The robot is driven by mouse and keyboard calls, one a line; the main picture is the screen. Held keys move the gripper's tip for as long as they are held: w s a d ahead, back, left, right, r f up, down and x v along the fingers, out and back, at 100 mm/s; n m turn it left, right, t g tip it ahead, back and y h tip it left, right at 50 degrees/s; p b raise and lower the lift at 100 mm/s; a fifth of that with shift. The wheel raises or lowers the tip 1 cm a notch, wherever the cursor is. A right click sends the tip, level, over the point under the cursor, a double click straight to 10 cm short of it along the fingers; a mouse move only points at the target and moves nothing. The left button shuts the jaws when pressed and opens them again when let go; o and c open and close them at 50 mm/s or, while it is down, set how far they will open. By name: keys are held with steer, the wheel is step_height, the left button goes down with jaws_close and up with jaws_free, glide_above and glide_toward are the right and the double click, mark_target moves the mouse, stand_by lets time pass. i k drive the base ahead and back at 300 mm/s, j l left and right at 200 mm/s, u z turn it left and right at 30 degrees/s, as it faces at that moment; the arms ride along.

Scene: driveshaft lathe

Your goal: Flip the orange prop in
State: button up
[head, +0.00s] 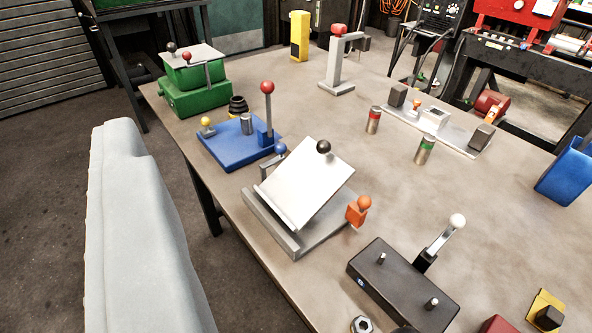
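The orange prop (355,215) is a small orange block with a round orange ball (364,202) on top. It is at the right side of a grey stand (290,243), outside the edge of its tilted plate. The white plate (305,182) slopes up toward the back right and has a black ball knob (323,147) at its upper edge. A blue ball (280,149) shows at the plate's left side. Whether the prop touches the plate is hard to tell. My gripper is not in view.
A black box (390,290) with a white-knobbed lever (457,221) stands in front right of the stand. A blue base (235,150) with a red-knobbed lever lies behind left. Two small cylinders (373,120) (425,150) stand behind right.

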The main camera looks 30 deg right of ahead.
mark_target(356, 213)
steer(key=z, duration=0.95)
